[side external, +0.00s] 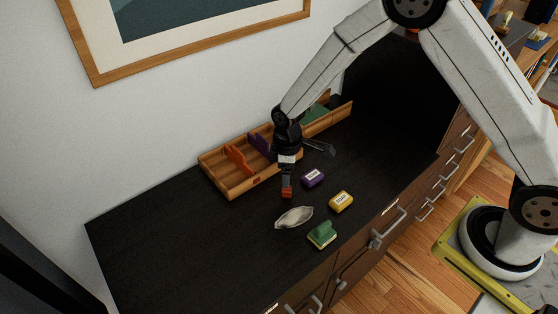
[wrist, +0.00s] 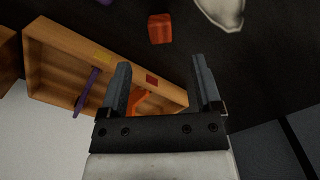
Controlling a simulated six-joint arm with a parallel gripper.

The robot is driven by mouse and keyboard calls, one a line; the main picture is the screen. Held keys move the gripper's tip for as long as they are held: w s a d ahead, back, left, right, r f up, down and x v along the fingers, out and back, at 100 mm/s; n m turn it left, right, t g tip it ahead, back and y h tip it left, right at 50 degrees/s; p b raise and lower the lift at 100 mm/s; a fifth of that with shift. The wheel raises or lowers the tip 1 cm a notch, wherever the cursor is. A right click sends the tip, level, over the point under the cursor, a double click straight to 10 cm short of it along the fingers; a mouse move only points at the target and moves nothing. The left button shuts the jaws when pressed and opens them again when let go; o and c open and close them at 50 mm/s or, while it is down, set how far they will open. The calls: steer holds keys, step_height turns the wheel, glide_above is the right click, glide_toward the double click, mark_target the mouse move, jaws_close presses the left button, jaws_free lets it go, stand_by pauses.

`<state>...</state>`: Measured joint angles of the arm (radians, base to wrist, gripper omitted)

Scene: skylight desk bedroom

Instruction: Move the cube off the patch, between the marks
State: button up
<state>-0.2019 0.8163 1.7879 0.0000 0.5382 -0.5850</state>
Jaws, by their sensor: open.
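A small red cube (side external: 287,193) stands on the dark desk top, just below my gripper (side external: 287,179) in the side view. In the wrist view the cube (wrist: 160,28) lies beyond the fingertips, roughly in line with the gap. My gripper (wrist: 161,72) is open, with nothing between its fingers. A wooden tray (side external: 232,193) with upright orange (side external: 238,160) and purple (side external: 258,145) dividers stands behind, by the wall. Its near wall bears a small red mark (wrist: 152,80) and a yellow mark (wrist: 102,57). I cannot make out a patch under the cube.
A pale oval object (side external: 294,217) lies just in front of the cube. A purple box (side external: 313,178), a yellow soap box (side external: 341,202) and a green-topped sponge (side external: 322,235) lie to the right. The desk's left part (side external: 180,250) is clear.

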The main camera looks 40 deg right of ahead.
mark_target(287, 192)
steer(key=shift+f, duration=1)
steer(key=shift+f, duration=2.6)
jaws_close()
